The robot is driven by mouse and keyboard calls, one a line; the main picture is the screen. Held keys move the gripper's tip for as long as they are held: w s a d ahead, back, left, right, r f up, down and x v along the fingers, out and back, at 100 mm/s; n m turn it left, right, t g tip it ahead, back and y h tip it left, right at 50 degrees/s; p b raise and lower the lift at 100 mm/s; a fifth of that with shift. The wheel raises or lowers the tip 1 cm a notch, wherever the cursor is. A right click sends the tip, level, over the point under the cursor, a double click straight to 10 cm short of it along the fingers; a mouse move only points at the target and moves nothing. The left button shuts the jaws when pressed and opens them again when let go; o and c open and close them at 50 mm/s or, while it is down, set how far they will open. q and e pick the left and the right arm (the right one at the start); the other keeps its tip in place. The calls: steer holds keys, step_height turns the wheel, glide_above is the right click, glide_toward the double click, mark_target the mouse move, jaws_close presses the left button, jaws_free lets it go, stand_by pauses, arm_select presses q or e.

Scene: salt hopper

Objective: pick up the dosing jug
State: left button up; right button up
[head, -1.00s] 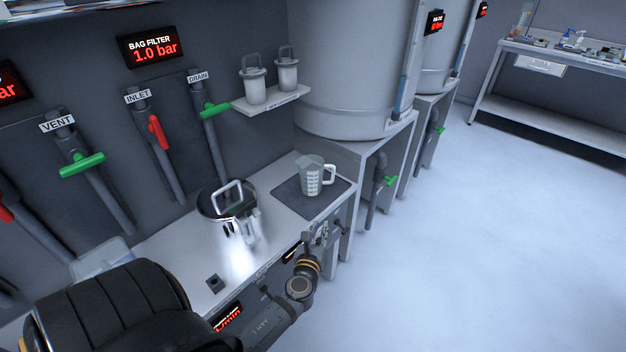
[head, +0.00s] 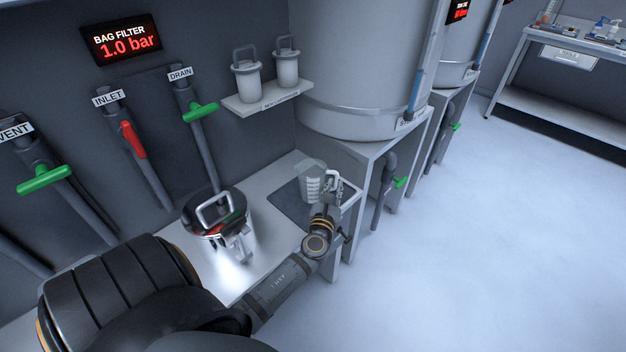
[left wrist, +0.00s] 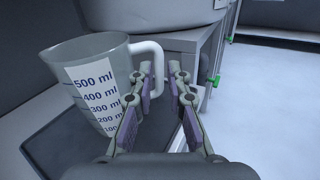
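The dosing jug (head: 309,183) is a grey, translucent measuring jug standing upright on a dark mat (head: 290,203) on the bench. In the left wrist view the jug (left wrist: 88,62) shows a white millilitre scale, and its white handle (left wrist: 150,52) points toward my gripper. My left gripper (head: 333,180) is at the handle side of the jug. In the left wrist view its fingers (left wrist: 161,84) are apart, with the handle's lower part between or just beyond them; contact cannot be told. My right gripper is not in view.
A shiny lidded pot (head: 217,222) stands on the bench left of the jug. Valve pipes with a red handle (head: 133,139) and green handles line the wall. A shelf (head: 268,100) holds two lidded canisters. A large vessel (head: 360,70) stands behind.

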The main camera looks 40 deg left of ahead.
mark_target(337, 179)
arm_select(q)
steer(key=shift+x, duration=0.8)
steer(key=x, duration=0.3)
steer(key=shift+s+f, duration=0.1)
steer(key=shift+w+a, duration=0.15)
steer(key=shift+w, duration=0.15)
steer(key=shift+s, duration=0.1)
jaws_close()
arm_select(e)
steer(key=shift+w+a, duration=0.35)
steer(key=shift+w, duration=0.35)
